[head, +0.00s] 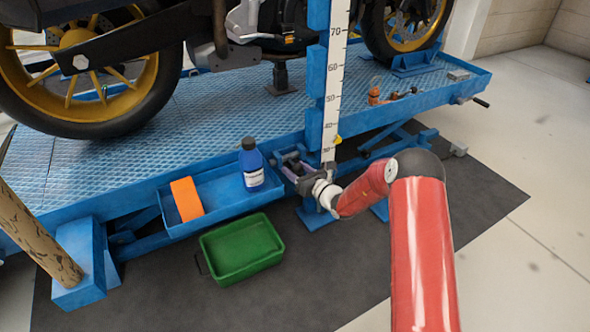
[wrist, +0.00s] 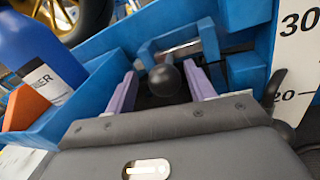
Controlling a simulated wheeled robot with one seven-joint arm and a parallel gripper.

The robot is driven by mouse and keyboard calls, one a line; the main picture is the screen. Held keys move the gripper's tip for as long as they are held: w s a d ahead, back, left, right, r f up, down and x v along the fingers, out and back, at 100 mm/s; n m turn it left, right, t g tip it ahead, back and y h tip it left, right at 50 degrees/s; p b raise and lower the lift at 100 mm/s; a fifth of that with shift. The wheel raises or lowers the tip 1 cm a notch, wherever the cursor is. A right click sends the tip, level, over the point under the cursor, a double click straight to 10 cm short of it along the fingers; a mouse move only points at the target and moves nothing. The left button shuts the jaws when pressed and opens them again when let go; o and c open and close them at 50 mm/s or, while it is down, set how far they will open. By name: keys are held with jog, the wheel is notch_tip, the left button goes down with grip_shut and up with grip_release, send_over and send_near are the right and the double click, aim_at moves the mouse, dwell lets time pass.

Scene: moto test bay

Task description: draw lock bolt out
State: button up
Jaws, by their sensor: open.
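The lock bolt shows in the wrist view as a black ball knob (wrist: 165,80) with a silver rod (wrist: 181,51) behind it, running through a blue bracket on the lift. My gripper (wrist: 160,70) is open, with one lilac finger on each side of the knob. I cannot tell whether either finger touches it. In the head view my gripper (head: 287,166) is at the blue lift's near side, beside the ruler post. The bolt is too small and covered there to make out.
A blue side tray (head: 215,205) holds a blue bottle (head: 251,165) and an orange box (head: 186,199). A green crate (head: 241,249) stands on the dark floor mat below. The white ruler (head: 337,80) rises close to my gripper. A motorcycle stands on the lift platform (head: 200,115).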

jog(key=v, duration=0.7)
jog(key=shift+s+p, duration=0.1)
jog(key=shift+p, duration=0.25)
jog(key=s+a+r+n+g+p, duration=0.2)
jog(key=s+r+n+g, duration=0.3)
jog(key=s+r+n, duration=0.45)
jog(key=s+a+r+n+g+p, duration=0.2)
jog(key=s+r+n+g, duration=0.45)
jog(key=r, duration=0.55)
jog(key=s+d+r+n+t+h+p, duration=0.2)
jog(key=s+d+r+n+h, duration=0.4)
jog(key=s+d, duration=0.4)
jog(key=s+d+r+n+t+h+p, duration=0.2)
jog(key=s+d+r+n+h+p, duration=0.2)
jog(key=s+d, duration=0.7)
notch_tip(320, 180, up, 3)
jog(key=s+n+h, duration=0.2)
jog(key=s+n, duration=0.1)
jog(key=shift+r+h, duration=0.25)
jog(key=shift+h, duration=0.15)
